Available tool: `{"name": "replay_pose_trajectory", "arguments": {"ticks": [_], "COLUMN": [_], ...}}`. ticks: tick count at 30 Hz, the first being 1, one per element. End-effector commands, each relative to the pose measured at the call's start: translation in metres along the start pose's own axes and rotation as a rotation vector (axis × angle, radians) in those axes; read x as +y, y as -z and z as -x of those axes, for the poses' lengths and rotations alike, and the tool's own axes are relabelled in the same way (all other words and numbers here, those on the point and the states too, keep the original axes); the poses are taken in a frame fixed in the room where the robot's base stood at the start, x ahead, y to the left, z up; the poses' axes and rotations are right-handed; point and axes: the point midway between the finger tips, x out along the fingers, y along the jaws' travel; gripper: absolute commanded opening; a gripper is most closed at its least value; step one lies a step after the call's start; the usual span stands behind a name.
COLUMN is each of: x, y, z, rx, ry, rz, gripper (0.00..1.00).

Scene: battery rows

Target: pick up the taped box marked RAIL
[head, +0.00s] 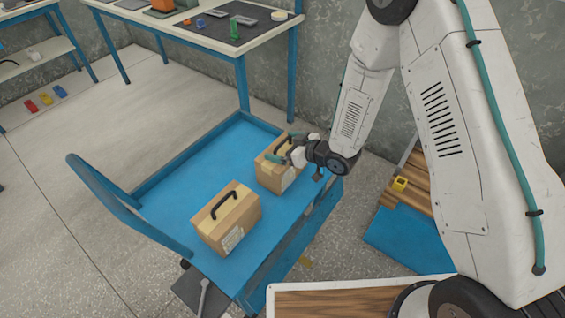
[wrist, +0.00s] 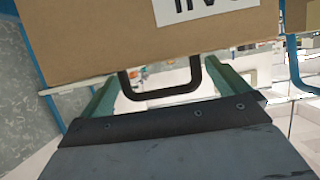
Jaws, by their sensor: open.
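Two taped cardboard boxes with black handles stand on the blue cart. My gripper (head: 281,147) is at the top of the far box (head: 269,175). The near box (head: 228,218) stands apart from it, toward the front. In the wrist view a box (wrist: 90,40) fills the top, with its black handle (wrist: 160,94) between the green fingers of my gripper (wrist: 166,84). The fingers are open, one on each side of the handle. Part of a white label shows there, cut off by the frame edge. I cannot read the word RAIL on either box.
The cart (head: 175,200) has a raised rim and a blue push handle (head: 110,195) at left. Its left part is bare. A workbench (head: 200,25) stands behind.

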Motion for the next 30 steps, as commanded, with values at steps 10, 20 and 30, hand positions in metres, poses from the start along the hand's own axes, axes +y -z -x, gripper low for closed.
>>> {"name": "replay_pose_trajectory", "arguments": {"ticks": [10,20,30], "x": [-0.0002,0.0007,0.0004], "y": [0.0002,0.0024,0.0098], "z": [-0.0057,-0.0057,-0.0034], "rx": [0.0,0.005,0.007], "ry": [0.0,-0.001,0.0], "rz": [0.0,0.002,0.002], "gripper": [0.86,0.12,0.12]}}
